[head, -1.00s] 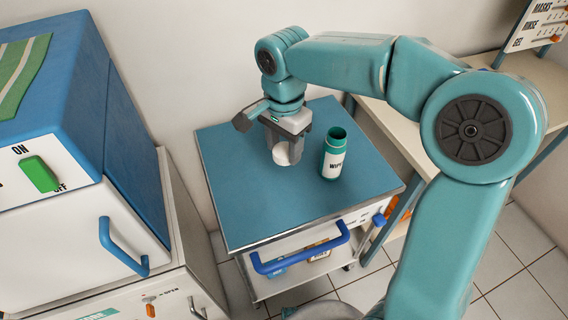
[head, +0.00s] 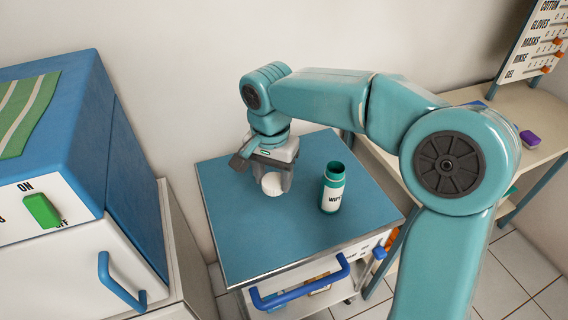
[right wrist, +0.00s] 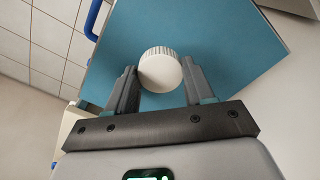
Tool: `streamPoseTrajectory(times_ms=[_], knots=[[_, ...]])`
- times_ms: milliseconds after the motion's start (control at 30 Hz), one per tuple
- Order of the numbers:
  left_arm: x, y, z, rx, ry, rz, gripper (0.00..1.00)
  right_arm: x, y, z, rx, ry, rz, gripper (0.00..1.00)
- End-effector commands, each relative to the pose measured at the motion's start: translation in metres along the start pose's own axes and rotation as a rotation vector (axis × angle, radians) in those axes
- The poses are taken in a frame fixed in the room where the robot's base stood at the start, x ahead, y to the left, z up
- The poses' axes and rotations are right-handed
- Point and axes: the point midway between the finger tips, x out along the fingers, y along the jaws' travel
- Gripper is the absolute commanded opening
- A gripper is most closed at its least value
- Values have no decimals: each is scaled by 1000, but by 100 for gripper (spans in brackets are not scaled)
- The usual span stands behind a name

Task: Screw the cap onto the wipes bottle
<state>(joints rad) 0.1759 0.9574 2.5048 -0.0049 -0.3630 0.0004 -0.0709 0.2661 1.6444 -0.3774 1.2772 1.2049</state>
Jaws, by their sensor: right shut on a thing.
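The wipes bottle (head: 333,188) stands upright and open-topped on the blue cart top (head: 240,235), a teal cylinder with a white label. My right gripper (head: 272,180) is to the left of the bottle, pointing down, and is shut on the white cap (head: 272,185). In the right wrist view the round ribbed cap (right wrist: 160,70) sits between the two fingertips, with the blue top beyond it. The bottle does not show in the right wrist view. I cannot tell the exact gap between cap and cart top. My left gripper is not in view.
A blue and white cabinet (head: 60,130) with a green switch stands at the left. A shelf (head: 530,150) with a purple item and a label board (head: 535,45) are at the right. The cart's front has a blue handle (head: 300,288). The front cart top is clear.

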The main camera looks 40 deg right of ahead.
Motion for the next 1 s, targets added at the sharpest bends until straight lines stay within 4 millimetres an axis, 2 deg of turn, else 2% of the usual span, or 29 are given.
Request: streamPoseTrajectory(times_ms=[33, 200, 300, 400, 533, 1000], knots=[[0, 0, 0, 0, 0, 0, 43, 21, -8, 6, -136, -3, 10, 24], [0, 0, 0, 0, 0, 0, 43, 80, -31, 24, -624, -5, 7, 24], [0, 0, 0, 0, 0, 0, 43, 105, -39, 34, -840, -8, 1, 24], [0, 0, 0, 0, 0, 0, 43, 119, -43, 40, -969, -8, -6, 24], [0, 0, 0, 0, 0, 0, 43, 124, -44, 42, -1020, -6, -10, 24], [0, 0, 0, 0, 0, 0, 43, 123, -44, 42, -1016, -7, -10, 24]])
